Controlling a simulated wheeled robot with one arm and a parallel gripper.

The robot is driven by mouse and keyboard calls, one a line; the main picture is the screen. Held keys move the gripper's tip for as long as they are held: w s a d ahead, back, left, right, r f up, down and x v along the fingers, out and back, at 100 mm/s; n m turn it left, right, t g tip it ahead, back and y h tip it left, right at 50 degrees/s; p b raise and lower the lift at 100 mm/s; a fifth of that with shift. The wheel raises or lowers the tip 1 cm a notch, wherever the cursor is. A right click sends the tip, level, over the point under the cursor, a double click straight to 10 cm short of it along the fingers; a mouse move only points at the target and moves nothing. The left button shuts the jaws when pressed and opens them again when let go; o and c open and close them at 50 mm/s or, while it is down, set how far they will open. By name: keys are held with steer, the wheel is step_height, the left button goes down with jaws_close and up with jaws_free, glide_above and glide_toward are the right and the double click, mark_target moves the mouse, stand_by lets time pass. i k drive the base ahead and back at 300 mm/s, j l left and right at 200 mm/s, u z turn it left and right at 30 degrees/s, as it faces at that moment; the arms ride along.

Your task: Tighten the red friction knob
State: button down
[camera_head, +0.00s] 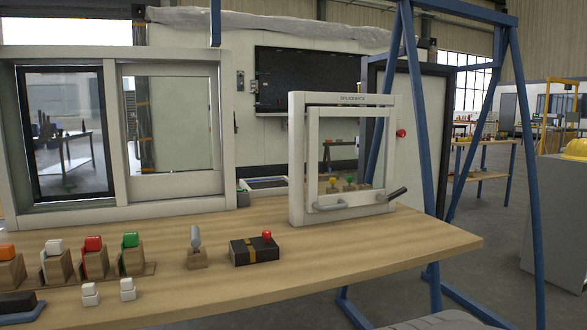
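Several red parts show, and I cannot tell which is the friction knob. A small red round knob (402,133) is just right of the small white window frame (297,160); I cannot tell whether it is fixed to that frame or to something behind. A red ball-topped knob (267,235) stands upright on a black box (240,251) with a tan band on the table. A red cap (93,243) sits on a wooden block at the left. My gripper is not in view.
The wooden table (330,250) has clear room at front right. A large white sliding window frame (120,208) stands at the left. Orange (7,251), white and green (130,240) capped blocks line the left side. A blue steel frame (522,140) rises at the right.

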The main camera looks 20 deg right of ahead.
mark_target(401, 133)
steer(key=z, duration=0.6)
steer(key=l+u, duration=0.15)
steer(key=l, duration=0.2)
steer(key=k+l+u, duration=0.15)
steer(key=l, duration=0.2)
steer(key=i+l+u, duration=0.45)
steer(key=l+u, duration=0.15)
steer(key=i+l+u, duration=0.3)
steer(key=k+l, duration=0.1)
